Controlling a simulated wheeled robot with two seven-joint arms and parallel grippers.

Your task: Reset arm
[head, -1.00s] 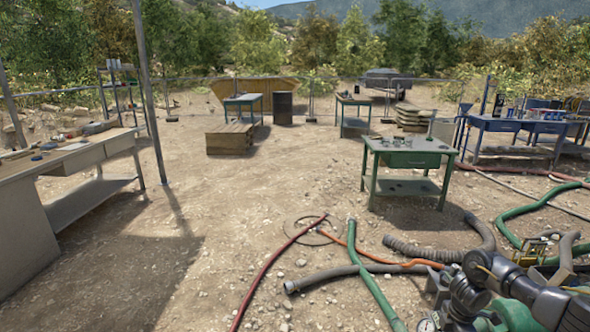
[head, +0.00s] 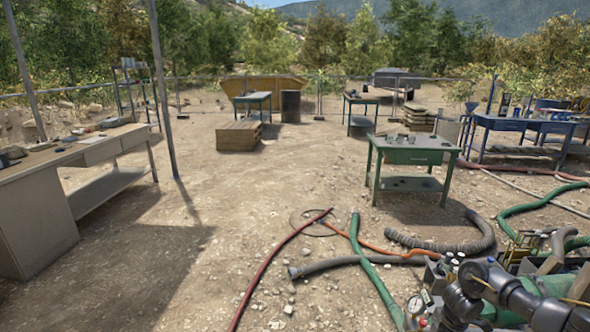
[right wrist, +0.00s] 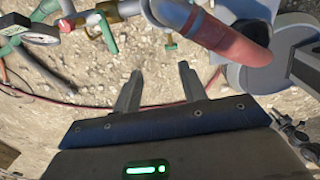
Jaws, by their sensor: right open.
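My right gripper (right wrist: 160,90) shows in the right wrist view with its two fingers apart and nothing between them. Stony ground lies behind the fingers. In the head view my right arm (head: 500,295) is bent in the lower right corner, and its fingers cannot be made out there. My left arm and gripper are not in view.
Pipework with a red section (right wrist: 235,38) and a gauge (right wrist: 40,33) lie close beyond my right fingers. Hoses, including a green one (head: 375,275), cross the ground. A green table (head: 412,157) stands ahead, a wooden workbench (head: 60,165) left. The middle ground is open.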

